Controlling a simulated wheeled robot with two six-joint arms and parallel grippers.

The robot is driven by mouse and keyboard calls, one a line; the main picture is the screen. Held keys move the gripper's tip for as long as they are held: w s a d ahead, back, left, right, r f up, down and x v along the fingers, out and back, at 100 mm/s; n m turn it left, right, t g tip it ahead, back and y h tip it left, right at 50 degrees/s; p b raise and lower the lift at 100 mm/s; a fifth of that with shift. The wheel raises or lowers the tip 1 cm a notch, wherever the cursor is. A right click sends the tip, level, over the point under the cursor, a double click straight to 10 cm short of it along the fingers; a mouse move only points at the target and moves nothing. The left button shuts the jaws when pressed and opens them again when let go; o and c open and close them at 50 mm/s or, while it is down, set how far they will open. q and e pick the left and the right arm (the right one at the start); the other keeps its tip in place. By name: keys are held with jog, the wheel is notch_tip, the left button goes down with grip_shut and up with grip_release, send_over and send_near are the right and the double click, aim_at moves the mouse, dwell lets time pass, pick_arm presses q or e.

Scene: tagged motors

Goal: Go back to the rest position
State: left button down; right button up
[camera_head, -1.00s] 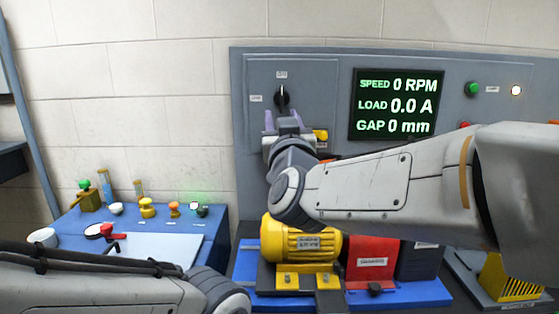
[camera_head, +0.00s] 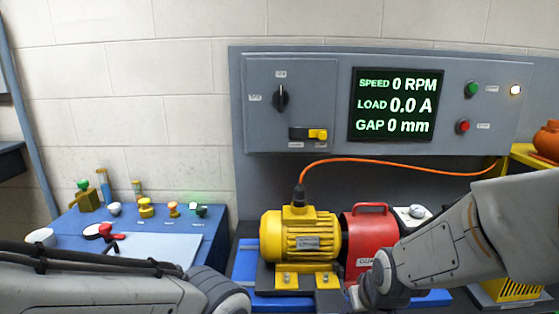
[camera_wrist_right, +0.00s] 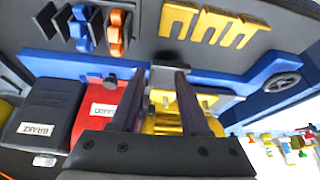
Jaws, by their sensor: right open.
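My right arm reaches in from the right in the head view, and its wrist is low, in front of the red guard (camera_head: 368,228). In the right wrist view my right gripper (camera_wrist_right: 163,75) is open, with its two dark fingers apart and nothing between them. Below it in that view are the yellow motor (camera_wrist_right: 165,122) and the red guard (camera_wrist_right: 108,100). In the head view the yellow motor (camera_head: 300,238) stands upright left of my right wrist. My left arm lies along the bottom left, and its gripper is outside the view.
The grey panel (camera_head: 345,62) has a rotary switch (camera_head: 281,97), a yellow-tipped lever (camera_head: 308,134) and a display (camera_head: 396,104). An orange cable (camera_head: 400,165) runs to the motor. A blue table (camera_head: 70,220) with small parts stands left. A black brake box (camera_wrist_right: 45,108) shows in the wrist view.

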jog(key=s+d+f+g, duration=0.2)
jog(key=s+d+f, duration=0.1)
jog(key=s, duration=0.3)
jog(key=s+a+r+n+g, duration=0.1)
jog(key=s+a+r+n, duration=0.1)
jog(key=s+a, duration=0.4)
jog(key=s+a+r+n+g, duration=0.2)
jog(key=s+a+r+n, duration=0.1)
jog(key=s+a, duration=0.4)
jog(key=shift+a+r+n, duration=0.25)
jog(key=shift+a+n, duration=0.25)
jog(key=shift+n, duration=0.3)
jog(key=shift+c, duration=0.2)
dwell(0.3)
